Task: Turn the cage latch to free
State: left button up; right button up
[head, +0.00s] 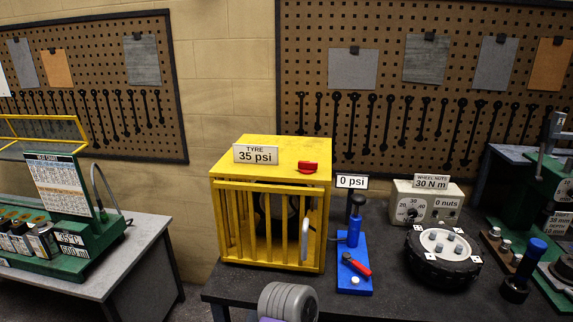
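The yellow tyre cage (222,216) stands on the dark bench, left of the middle of the bench items. Its barred front door looks closed, and a dark tyre shows dimly behind the bars. A red latch knob (308,167) sits on the cage top near the front right edge; its exact turn is hard to read. A pale upright handle (305,240) is on the right side of the door. A sign on the cage top reads "TYRE 35 psi".
Right of the cage stands a blue pump (354,262) with a red lever and a 0 psi sign. Farther right are a wheel (428,270) and a wheel-nuts box (410,212). A grey ribbed shape (288,302), unclear what, is cut off at the bottom edge before the cage.

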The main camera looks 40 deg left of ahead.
aim_at(307, 167)
jog(key=u, duration=1.55)
